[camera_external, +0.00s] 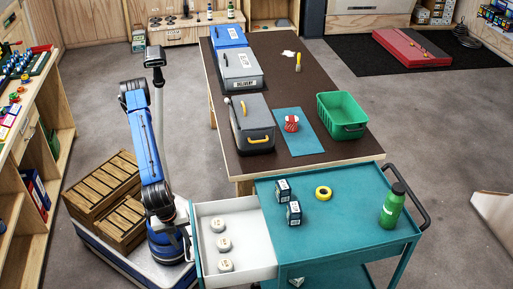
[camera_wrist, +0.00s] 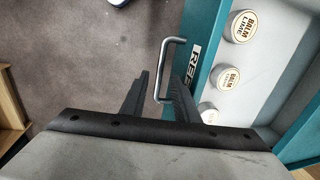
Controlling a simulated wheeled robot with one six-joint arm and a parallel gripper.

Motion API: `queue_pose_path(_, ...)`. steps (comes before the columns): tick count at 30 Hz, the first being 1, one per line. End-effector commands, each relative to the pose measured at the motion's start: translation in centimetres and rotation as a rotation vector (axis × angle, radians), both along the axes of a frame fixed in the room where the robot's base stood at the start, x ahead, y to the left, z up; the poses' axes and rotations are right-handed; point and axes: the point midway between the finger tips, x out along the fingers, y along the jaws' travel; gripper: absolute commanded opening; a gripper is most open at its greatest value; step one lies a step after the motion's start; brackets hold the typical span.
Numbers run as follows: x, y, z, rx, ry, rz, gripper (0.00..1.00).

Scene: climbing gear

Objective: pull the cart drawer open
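The teal cart (camera_external: 340,215) stands at the front right in the external view. Its drawer (camera_external: 250,246) is pulled out to the left, showing a white inside with three round tins. In the wrist view, the drawer's teal front (camera_wrist: 207,62) has a partly hidden label and a silver bar handle (camera_wrist: 164,62). My gripper (camera_wrist: 158,76) is open, with the handle's bar between its two dark fingers. Gaps show beside the bar, though I cannot tell whether either finger touches it. In the external view, the fingers are too small to make out beside the drawer front.
Two small dark boxes (camera_external: 288,202), yellow tape (camera_external: 323,192) and a green bottle (camera_external: 393,206) stand on the cart top. A dark-topped table (camera_external: 300,75) with cases and a green bin is behind. Wooden crates (camera_external: 105,195) are by my base at left.

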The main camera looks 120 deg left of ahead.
Motion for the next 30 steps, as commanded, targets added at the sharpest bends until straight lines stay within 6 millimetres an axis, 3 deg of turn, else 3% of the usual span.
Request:
queue_pose_path(18, -1.5, -1.7, 11.9, -0.003, -0.003, -0.002, 0.28)
queue_pose_path(24, -1.8, -1.9, 14.2, -0.001, -0.001, 0.0, 0.28)
queue_pose_path(30, -1.9, -2.0, 15.0, -0.001, -0.001, 0.0, 0.28)
